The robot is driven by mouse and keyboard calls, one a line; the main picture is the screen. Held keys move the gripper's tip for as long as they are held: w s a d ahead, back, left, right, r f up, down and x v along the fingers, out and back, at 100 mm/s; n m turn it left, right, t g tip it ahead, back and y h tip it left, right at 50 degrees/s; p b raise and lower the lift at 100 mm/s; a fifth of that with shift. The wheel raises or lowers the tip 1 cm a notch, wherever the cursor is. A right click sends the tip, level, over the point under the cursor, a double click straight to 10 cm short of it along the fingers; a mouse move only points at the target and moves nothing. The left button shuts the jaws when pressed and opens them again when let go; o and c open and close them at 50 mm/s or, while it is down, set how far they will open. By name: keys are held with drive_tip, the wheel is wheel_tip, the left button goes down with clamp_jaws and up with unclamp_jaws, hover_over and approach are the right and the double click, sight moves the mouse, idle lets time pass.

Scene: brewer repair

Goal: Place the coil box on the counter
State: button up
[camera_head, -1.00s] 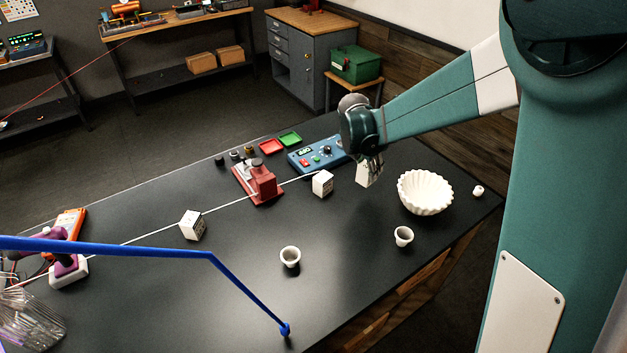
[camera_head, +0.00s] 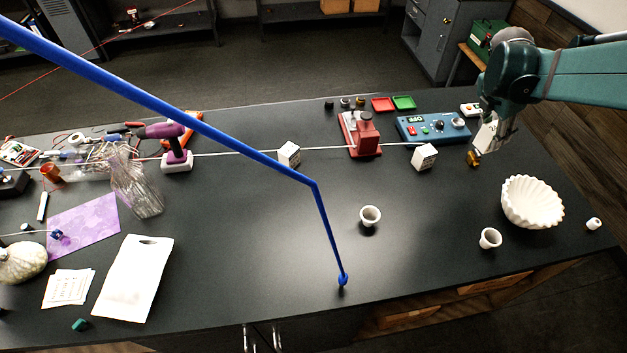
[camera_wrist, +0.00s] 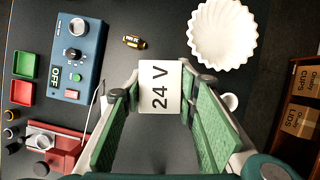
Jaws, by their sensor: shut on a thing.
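A white box (camera_wrist: 160,88) marked "24 V" is between the fingers of my gripper (camera_wrist: 158,95) in the wrist view. My gripper is shut on it. The head view shows the gripper (camera_head: 490,128) with the white box (camera_head: 488,136) at the right of the black counter (camera_head: 300,240), beside the blue control unit. Whether the held box touches the counter is hard to tell. Two similar white boxes stand on the counter, one in front of the blue unit (camera_head: 424,157) and one left of the red device (camera_head: 289,154). No label reading "coil" is legible.
A white fluted bowl (camera_head: 532,203), two small cups (camera_head: 370,216) (camera_head: 490,238) and a brass-and-black cylinder (camera_wrist: 134,42) are near the gripper. The blue control unit (camera_head: 432,129) and red device (camera_head: 361,135) stand behind. A blue rod (camera_head: 318,200) crosses the head view. The middle front counter is mostly clear.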

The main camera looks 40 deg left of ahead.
drive_tip(key=s+a+n+y, duration=0.15)
drive_tip(key=s+a, duration=0.25)
drive_tip(key=a, duration=1.1)
drive_tip(key=s+a+r+n, duration=0.1)
drive_tip(key=s+a+n, duration=0.3)
drive_tip(key=a, duration=1.1)
drive_tip(key=s+a+n+y, duration=0.15)
drive_tip(key=s+a, duration=0.35)
drive_tip(key=a, duration=1)
drive_tip(key=s+a+n+y, duration=0.1)
drive_tip(key=s+a+n, duration=0.3)
drive_tip(key=s+a, duration=1.65)
wheel_tip(320, 180, down, 11)
drive_tip(key=w, duration=0.1)
drive_tip(key=shift+w+a+b, duration=0.15)
drive_tip(key=shift+a+b, duration=0.15)
drive_tip(key=shift+f, duration=0.1)
drive_tip(key=shift+f, duration=3.1)
drive_tip(key=shift+f, duration=1.9)
